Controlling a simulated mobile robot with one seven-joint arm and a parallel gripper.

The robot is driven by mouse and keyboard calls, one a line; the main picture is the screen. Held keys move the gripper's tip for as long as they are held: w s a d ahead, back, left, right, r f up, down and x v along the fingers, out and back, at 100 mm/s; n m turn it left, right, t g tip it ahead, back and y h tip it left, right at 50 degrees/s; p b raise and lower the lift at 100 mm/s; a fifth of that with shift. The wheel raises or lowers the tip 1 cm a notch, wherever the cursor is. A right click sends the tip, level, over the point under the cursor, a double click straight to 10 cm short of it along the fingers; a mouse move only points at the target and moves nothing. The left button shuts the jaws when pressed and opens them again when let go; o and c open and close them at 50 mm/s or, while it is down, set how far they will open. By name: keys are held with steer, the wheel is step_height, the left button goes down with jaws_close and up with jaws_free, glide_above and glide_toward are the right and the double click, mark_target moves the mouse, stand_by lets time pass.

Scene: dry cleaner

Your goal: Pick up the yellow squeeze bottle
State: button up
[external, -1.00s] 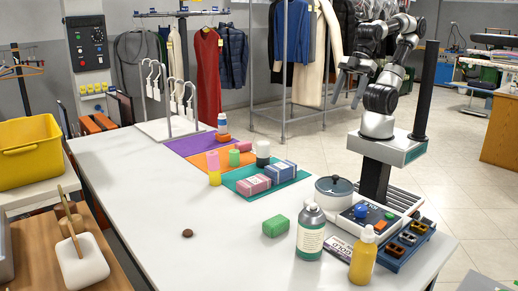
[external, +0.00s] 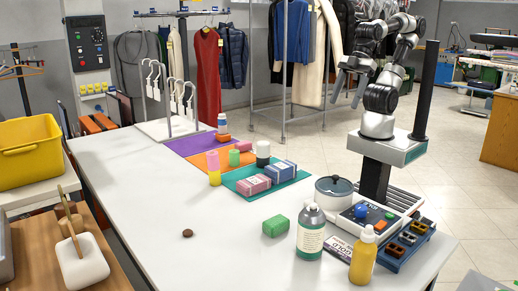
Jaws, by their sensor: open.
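The yellow squeeze bottle (external: 363,258) stands upright on the white table at its near right edge, with a pale cap on top. A larger grey bottle with a white label (external: 310,233) stands just left of it. My gripper (external: 348,85) is open and empty, raised high beyond the far right side of the table. It is far from the yellow bottle and touches nothing that I can see.
A blue tray (external: 401,249), a control box (external: 376,214) and a lidded pot (external: 334,192) stand close to the bottle. A green block (external: 276,226) and a small brown object (external: 187,233) lie to the left. The white table (external: 150,200) is mostly clear at left.

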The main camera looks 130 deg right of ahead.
steer(key=w+a+r, duration=0.2)
steer(key=w+a, duration=0.1)
steer(key=w, duration=0.3)
steer(key=w+a+r, duration=0.3)
steer(key=w, duration=0.4)
steer(key=g+p, duration=0.1)
steer(key=p, duration=0.1)
glide_above(363, 260)
steer(key=s+d, duration=0.2)
steer(key=s, duration=0.7)
step_height(363, 260, down, 13)
steer(key=x, duration=0.3)
steer(key=b+x, duration=0.1)
steer(key=x, duration=0.7)
steer(key=shift+a+f, duration=0.2)
steer(key=shift+a, duration=0.2)
steer(key=shift+b+x, duration=0.45)
steer(key=shift+x, duration=2.5)
steer(key=shift+w, duration=0.1)
steer(key=shift+c, duration=0.2)
steer(key=shift+a+r, duration=0.1)
steer(key=shift+r, duration=0.05)
steer(key=c, duration=1.2)
